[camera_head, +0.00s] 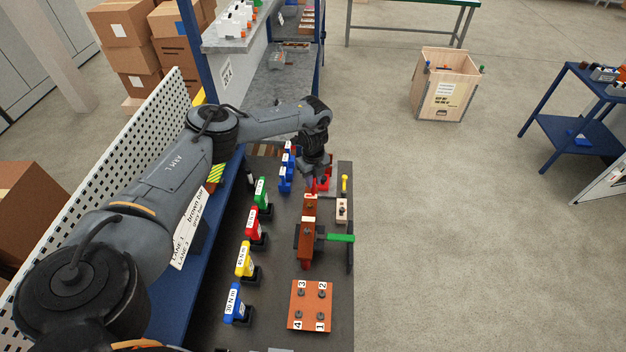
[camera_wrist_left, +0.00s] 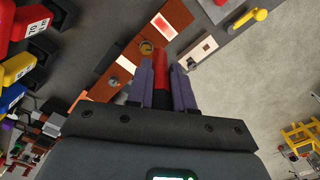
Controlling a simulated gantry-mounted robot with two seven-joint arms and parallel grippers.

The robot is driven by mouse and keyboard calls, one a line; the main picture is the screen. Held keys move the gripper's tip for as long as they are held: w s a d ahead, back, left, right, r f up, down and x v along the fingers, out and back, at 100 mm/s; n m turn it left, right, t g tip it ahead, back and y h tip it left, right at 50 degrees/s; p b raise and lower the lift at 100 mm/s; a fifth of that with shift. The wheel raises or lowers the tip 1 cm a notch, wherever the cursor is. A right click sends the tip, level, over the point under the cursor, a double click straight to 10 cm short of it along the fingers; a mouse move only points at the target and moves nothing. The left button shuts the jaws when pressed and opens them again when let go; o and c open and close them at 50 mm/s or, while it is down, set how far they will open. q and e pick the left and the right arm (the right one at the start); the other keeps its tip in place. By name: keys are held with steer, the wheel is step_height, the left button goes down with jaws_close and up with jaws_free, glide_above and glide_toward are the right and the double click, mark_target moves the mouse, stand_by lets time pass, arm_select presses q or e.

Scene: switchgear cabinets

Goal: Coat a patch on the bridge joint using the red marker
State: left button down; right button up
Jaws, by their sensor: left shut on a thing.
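The bridge joint is a set of brown bars (camera_head: 306,236) on the dark bench, with bolt heads; the bars also show in the left wrist view (camera_wrist_left: 130,62). A pale-framed, reddish patch (camera_wrist_left: 165,24) lies on the upper bar in that view. My left gripper (camera_head: 318,178) is above the far end of the bars. In the left wrist view its purple fingers (camera_wrist_left: 161,80) are shut on the red marker (camera_wrist_left: 161,88), which points toward the bars beside a bolt. Whether the tip touches is unclear. My right gripper is not in view.
A numbered brown plate (camera_head: 311,290) lies nearer. Coloured tools (camera_head: 245,258) line the left. A perforated panel (camera_head: 115,140) edges the bench.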

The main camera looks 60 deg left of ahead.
arm_select(q)
steer(key=shift+r+p, duration=1.7)
steer(key=shift+r, duration=0.4)
